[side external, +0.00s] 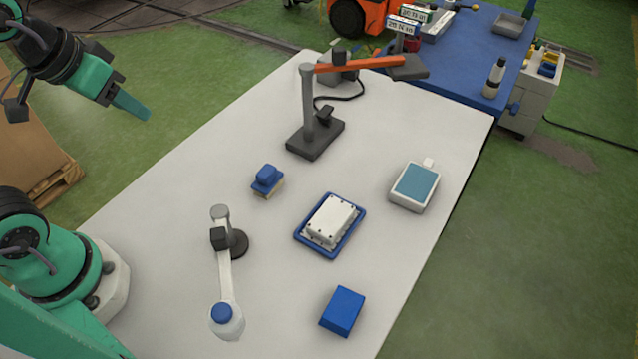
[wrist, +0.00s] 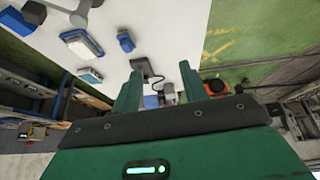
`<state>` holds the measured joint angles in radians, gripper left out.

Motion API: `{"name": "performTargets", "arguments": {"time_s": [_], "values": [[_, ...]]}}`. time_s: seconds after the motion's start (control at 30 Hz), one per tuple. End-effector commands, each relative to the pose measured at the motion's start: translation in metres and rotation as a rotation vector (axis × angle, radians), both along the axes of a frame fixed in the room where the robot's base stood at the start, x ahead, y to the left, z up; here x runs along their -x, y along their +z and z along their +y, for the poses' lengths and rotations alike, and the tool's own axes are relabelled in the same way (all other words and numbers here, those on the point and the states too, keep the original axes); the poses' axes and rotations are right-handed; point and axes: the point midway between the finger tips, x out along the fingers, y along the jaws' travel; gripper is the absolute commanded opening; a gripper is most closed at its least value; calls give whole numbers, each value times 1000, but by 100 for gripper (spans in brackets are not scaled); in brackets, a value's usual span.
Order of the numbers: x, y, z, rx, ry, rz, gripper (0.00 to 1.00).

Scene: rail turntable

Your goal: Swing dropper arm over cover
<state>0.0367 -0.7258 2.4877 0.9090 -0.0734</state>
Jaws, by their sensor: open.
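The dropper arm (side external: 225,275) is a pale bar on a grey post with a round dark base. It points toward the front of the table, and a blue-capped round head (side external: 222,316) is at its end. The cover (side external: 331,219) is a white plate with dark dots in a blue-rimmed tray (side external: 302,240), to the right of the post. The dropper arm lies apart from the cover, not above it. My gripper (side external: 132,106) is open and empty, high at the upper left, away from both. Its two green fingers also show in the wrist view (wrist: 157,78).
A blue-handled stamp-like block (side external: 267,178), a blue box (side external: 342,311) and a white device with a teal top (side external: 415,186) stand on the white table. A grey stand with an orange boom (side external: 360,64) rises at the back. Bare tabletop lies between them.

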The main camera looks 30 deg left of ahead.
Motion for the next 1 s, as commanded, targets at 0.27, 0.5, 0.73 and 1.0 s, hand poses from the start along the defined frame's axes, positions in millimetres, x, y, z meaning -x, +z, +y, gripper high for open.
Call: {"name": "performTargets", "arguments": {"time_s": [0.27, 0.5, 0.73, 1.0], "values": [[-6, -7, -38, 110, 112, 107, 44], [-5, -15, -82, 188, 265, 231, 44], [4, -25, -124, 213, 429, 339, 44], [23, -38, -172, 193, 630, 427, 44]]}}
